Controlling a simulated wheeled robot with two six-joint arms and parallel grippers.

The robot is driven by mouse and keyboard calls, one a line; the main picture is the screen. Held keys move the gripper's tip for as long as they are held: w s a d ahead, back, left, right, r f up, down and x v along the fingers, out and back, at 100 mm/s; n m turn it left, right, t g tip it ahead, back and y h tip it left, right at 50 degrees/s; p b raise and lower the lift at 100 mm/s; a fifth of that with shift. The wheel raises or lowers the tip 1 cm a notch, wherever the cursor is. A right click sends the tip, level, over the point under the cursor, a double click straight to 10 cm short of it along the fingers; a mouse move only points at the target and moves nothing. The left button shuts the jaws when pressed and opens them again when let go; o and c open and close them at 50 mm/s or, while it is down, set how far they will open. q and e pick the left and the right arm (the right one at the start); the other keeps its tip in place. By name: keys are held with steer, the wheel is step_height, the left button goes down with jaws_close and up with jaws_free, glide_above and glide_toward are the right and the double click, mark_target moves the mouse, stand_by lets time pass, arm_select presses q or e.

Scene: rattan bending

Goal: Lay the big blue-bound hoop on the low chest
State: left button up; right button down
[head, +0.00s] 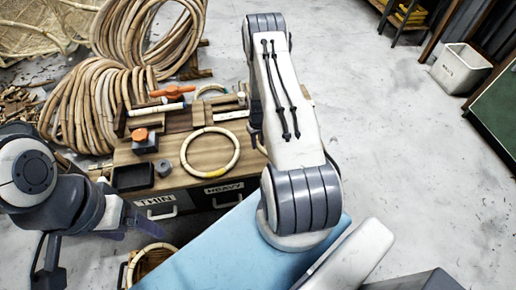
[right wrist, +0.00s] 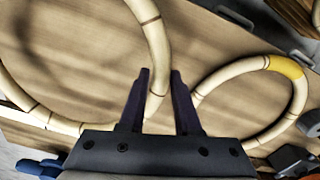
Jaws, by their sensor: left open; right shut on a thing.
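My right gripper (right wrist: 161,75) is shut on the rim of a big pale hoop (right wrist: 156,40) in the right wrist view. The rim passes between its fingers, and the hoop spreads to the left over wooden boards. No blue binding shows on the part in view. In the head view my right arm hides that gripper and nearly all of that hoop. A wooden-topped chest (head: 168,172) has drawers labelled THIN and HEAVY; I cannot tell if it is the low chest. My left gripper (head: 135,222) is open and empty, in front of that chest.
A yellow-bound hoop (head: 237,155) lies on the wooden top, beside an orange-topped block (head: 146,142) and a black tray (head: 132,177). Rattan coils (head: 100,100) stand behind. A light blue flat surface (head: 230,250) lies below my right arm.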

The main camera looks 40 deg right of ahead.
mark_target(258, 153)
steer(key=shift+w+f+b, duration=0.1)
steer(key=shift+f+b, duration=0.2)
steer(key=shift+f, duration=1.75)
steer(key=shift+f, duration=0.1)
steer(key=c, duration=0.6)
jaws_free()
steer(key=shift+r, duration=0.3)
step_height(258, 153, up, 12)
steer(key=shift+f+p, duration=0.1)
steer(key=shift+p, duration=0.8)
